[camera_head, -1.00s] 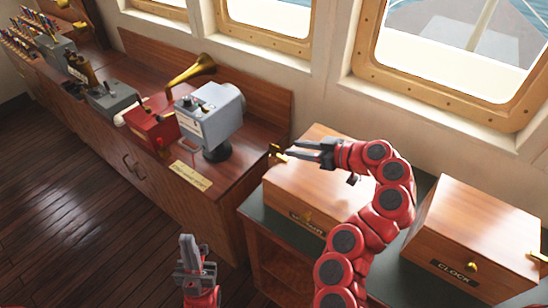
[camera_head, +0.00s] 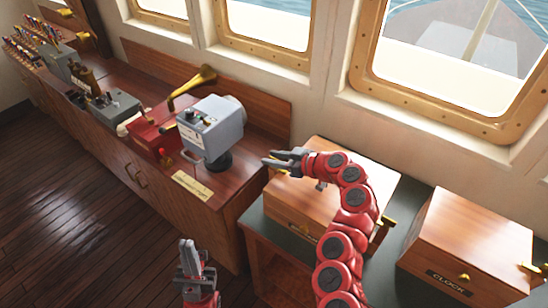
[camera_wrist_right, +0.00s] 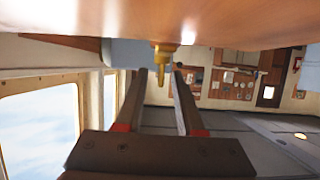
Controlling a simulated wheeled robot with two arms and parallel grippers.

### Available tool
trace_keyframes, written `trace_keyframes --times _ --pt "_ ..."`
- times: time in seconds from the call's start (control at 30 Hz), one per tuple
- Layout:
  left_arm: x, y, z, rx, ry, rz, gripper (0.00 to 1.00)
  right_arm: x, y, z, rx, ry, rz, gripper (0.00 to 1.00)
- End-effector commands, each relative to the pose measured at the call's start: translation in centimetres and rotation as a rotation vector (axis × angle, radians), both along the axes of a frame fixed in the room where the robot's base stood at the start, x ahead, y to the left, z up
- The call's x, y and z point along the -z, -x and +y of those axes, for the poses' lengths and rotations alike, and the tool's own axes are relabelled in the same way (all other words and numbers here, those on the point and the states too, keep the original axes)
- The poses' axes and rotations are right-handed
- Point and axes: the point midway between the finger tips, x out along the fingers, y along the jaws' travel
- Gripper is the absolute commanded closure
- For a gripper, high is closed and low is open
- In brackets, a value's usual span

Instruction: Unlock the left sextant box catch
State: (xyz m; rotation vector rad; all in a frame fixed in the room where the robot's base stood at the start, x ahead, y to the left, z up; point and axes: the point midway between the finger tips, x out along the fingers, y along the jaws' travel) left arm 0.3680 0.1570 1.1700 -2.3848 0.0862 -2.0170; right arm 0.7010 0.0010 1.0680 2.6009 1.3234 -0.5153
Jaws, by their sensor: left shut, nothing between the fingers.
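The wooden sextant box (camera_head: 308,205) stands on the dark-topped cabinet below the window, with a dark label on its front. My right gripper (camera_head: 269,158) is at the box's left end, its arm reaching over the lid. In the right wrist view its two fingers (camera_wrist_right: 156,82) are apart, with the brass left catch (camera_wrist_right: 162,62) showing between their tips. I cannot tell whether they touch it. In the head view the catch is mostly hidden by the gripper. A brass right catch (camera_head: 385,229) shows at the box's right end. My left gripper (camera_head: 190,246) is shut and empty, low over the floor.
A second wooden box (camera_head: 470,240) labelled CLOCK stands to the right. A grey instrument (camera_head: 212,128), a red box (camera_head: 150,133) and a brass horn (camera_head: 192,84) stand on the wooden counter to the left. The floor at lower left is clear.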

Motion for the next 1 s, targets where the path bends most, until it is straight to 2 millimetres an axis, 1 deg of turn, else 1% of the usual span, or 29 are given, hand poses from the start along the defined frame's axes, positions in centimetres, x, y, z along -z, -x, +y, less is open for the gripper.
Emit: trace_keyframes --times 0.03,0.23,0.67,0.87,1.0 --pt "0.0 0.0 0.0 0.000 0.000 0.000 1.00 0.0 0.0 0.0 0.000 0.000 0.000 0.63" --pt "0.0 0.0 0.0 0.000 0.000 0.000 1.00 0.0 0.0 0.0 -0.001 0.000 0.000 0.99" --pt "0.2 0.0 0.0 0.000 0.000 0.000 1.00 0.1 0.0 0.0 0.002 0.000 0.000 1.00" --pt "1.3 0.0 0.0 0.000 0.000 0.000 1.00 0.2 0.0 0.1 0.032 0.000 -0.003 1.00" --pt "2.7 0.0 0.0 0.000 0.000 0.000 1.00 0.4 0.1 0.2 0.076 0.001 -0.005 1.00"
